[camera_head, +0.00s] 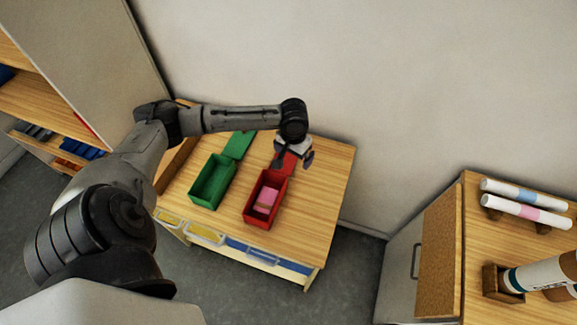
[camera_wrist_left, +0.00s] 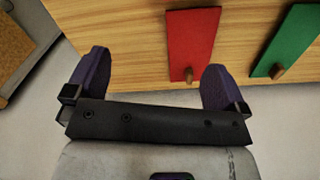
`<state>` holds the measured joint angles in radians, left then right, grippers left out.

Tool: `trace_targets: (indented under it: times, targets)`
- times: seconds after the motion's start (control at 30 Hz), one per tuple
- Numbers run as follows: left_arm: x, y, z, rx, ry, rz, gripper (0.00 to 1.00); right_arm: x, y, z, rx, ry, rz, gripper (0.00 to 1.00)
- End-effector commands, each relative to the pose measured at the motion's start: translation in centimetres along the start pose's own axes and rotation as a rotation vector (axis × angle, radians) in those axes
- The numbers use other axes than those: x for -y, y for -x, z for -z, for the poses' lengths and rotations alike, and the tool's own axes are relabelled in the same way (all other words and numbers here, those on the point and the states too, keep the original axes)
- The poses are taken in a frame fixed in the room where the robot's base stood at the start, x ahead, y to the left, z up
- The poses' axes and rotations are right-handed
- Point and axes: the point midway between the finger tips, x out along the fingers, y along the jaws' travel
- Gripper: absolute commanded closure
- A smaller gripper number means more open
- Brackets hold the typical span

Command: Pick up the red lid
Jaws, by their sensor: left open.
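The red lid (camera_head: 289,164) lies flat on the wooden table behind the red box (camera_head: 250,213), partly hidden by my left gripper (camera_head: 293,158) in the head view. In the left wrist view the red lid (camera_wrist_left: 193,38) shows as a flat red panel with a small wooden knob (camera_wrist_left: 188,74) near its edge. My left gripper (camera_wrist_left: 157,68) is open and empty there, its fingers spread wide. The lid's knob lies between the fingers in that picture, closer to the right finger. I cannot tell the height of the gripper above the lid.
The red box is open with pink pieces (camera_head: 266,199) inside. An open green box (camera_head: 199,191) and a green lid (camera_head: 239,145) are to its left. The table's right side (camera_head: 325,190) is bare. A wall stands behind. Another table (camera_head: 505,250) holds rolls at the right.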

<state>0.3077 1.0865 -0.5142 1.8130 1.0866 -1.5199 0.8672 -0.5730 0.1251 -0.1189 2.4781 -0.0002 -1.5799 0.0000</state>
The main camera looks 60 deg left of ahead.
Motion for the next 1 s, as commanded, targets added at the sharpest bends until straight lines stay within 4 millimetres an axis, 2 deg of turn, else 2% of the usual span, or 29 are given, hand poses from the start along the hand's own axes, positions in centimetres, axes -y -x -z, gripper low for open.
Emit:
trace_targets:
  times: [0.03,0.1,0.3,0.37,0.7,0.83,1.0]
  targets:
    - [1.7,-0.3,1.4,-0.005,0.066,0.012,0.00,0.2,-1.8,-0.7,0.002,-0.001,0.003,0.57]
    - [3.4,0.4,2.5,-0.001,0.144,0.015,0.00,0.3,-2.6,-1.1,0.006,-0.001,0.005,0.57]
    - [6.0,1.4,4.0,0.004,0.274,0.012,0.00,0.6,-3.7,-1.7,0.011,-0.005,0.010,0.57]
    - [6.2,0.9,4.2,0.005,0.288,0.011,0.00,0.6,-3.9,-1.8,0.011,-0.006,0.012,0.57]
    - [6.3,-4.5,4.1,0.006,0.294,0.010,0.00,0.6,-4.5,-1.8,0.005,-0.008,0.011,0.57]
    - [6.3,-5.8,4.1,0.005,0.294,0.010,0.00,0.5,-4.7,-1.8,0.005,-0.005,0.008,0.57]
    - [6.3,-6.4,4.1,0.004,0.292,0.010,0.00,0.3,-4.7,-1.8,0.005,0.001,0.003,0.57]
